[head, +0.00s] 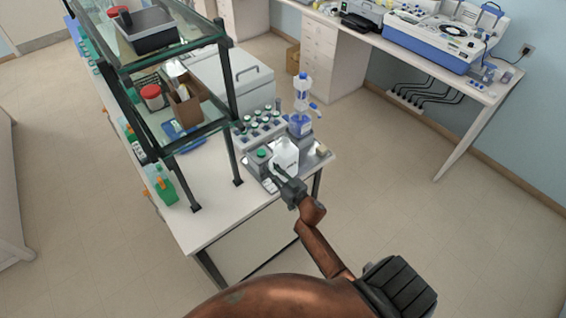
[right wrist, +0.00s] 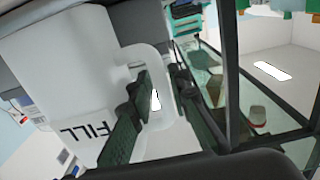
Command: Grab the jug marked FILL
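The jug marked FILL is white and stands on the grey tray at the near right end of the bench in the head view; the jug (head: 286,153) seems upright there. In the right wrist view the jug (right wrist: 75,70) is close, with the dark letters FILL on its side and a looped handle (right wrist: 165,115). My right gripper (head: 281,174) is at the jug's near side. In the right wrist view its dark green finger pads (right wrist: 156,100) lie on either side of the handle, with a gap showing between them. My left gripper is out of view.
A grey rack (head: 262,128) of green-capped bottles stands behind the jug. A blue-and-white wash bottle (head: 301,105) stands just behind it on the right. A glass shelf frame (head: 233,85) rises on the left. The floor to the right is clear.

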